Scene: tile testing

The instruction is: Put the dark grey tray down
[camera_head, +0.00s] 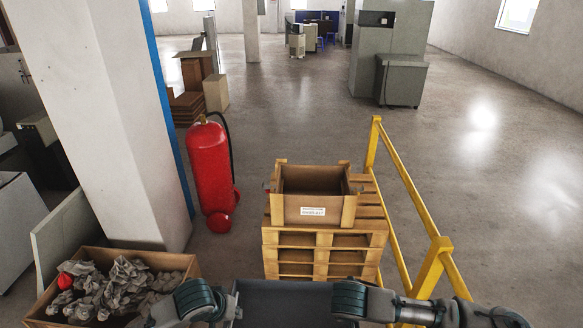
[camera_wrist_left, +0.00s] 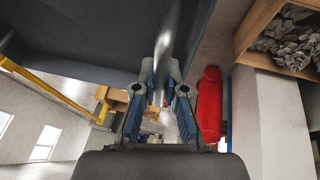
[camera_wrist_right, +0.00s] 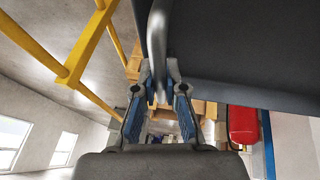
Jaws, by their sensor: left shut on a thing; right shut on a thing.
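The dark grey tray (camera_head: 285,303) is at the bottom middle of the head view, between my two arms, cut off by the lower edge. My left gripper (camera_wrist_left: 160,88) is shut on the tray's metal handle at one side. My right gripper (camera_wrist_right: 159,88) is shut on the handle at the other side. The tray's dark underside or wall fills the upper part of the left wrist view (camera_wrist_left: 80,40) and the upper right of the right wrist view (camera_wrist_right: 240,50). What the tray holds and what is under it cannot be seen.
A wooden box with a label (camera_head: 313,211) stands on stacked pallets (camera_head: 325,252) ahead. A yellow railing (camera_head: 407,205) runs to the right. A red fire extinguisher (camera_head: 210,167) and a white pillar (camera_head: 125,130) stand left. A box of crumpled paper (camera_head: 185,263) is at lower left.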

